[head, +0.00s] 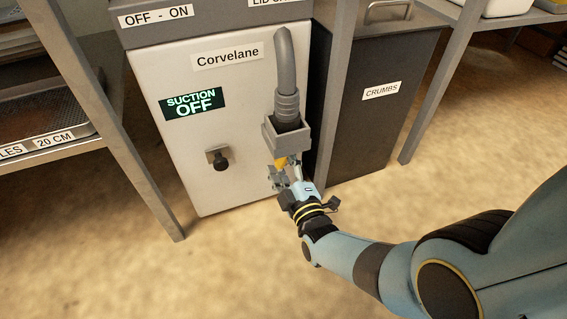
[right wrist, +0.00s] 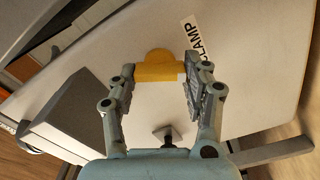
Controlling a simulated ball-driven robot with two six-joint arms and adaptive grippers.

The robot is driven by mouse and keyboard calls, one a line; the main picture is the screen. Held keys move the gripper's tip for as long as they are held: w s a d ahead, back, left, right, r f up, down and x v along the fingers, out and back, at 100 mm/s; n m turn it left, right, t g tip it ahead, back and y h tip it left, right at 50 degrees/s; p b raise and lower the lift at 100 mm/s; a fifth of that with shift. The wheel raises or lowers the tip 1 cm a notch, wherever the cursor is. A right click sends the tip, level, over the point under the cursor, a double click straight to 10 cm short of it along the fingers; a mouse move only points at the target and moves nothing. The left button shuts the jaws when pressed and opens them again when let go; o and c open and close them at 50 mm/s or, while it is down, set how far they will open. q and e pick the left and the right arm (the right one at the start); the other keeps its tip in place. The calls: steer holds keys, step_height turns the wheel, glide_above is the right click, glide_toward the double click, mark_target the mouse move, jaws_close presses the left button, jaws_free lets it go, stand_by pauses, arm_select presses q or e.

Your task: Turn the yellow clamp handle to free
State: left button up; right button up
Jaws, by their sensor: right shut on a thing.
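The yellow clamp handle (head: 281,163) is on the front of the white Corvelane machine (head: 229,77), just below the grey hose socket. In the right wrist view the yellow clamp handle (right wrist: 157,71) lies crosswise between my right fingers, with a rounded yellow part behind it. My right gripper (head: 281,177) is shut on the handle, and its fingertips touch the handle's two ends in the right wrist view (right wrist: 157,76). A label reading CLAMP (right wrist: 197,40) is beside the handle, partly hidden by a finger. My left gripper is not in view.
A grey hose (head: 286,60) runs down into a grey box-shaped socket (head: 287,136) above my gripper. A black knob (head: 220,163) sticks out to the left. The display (head: 192,103) reads SUCTION OFF. A dark CRUMBS bin (head: 373,120) and a shelf post stand right. Floor in front is clear.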

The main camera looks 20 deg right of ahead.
steer(key=n, duration=0.5)
steer(key=shift+s+f, duration=0.1)
steer(key=shift+f, duration=0.1)
steer(key=shift+n, duration=0.3)
steer(key=o, duration=1.2)
steer(key=shift+c, duration=0.2)
steer(key=shift+r, duration=0.1)
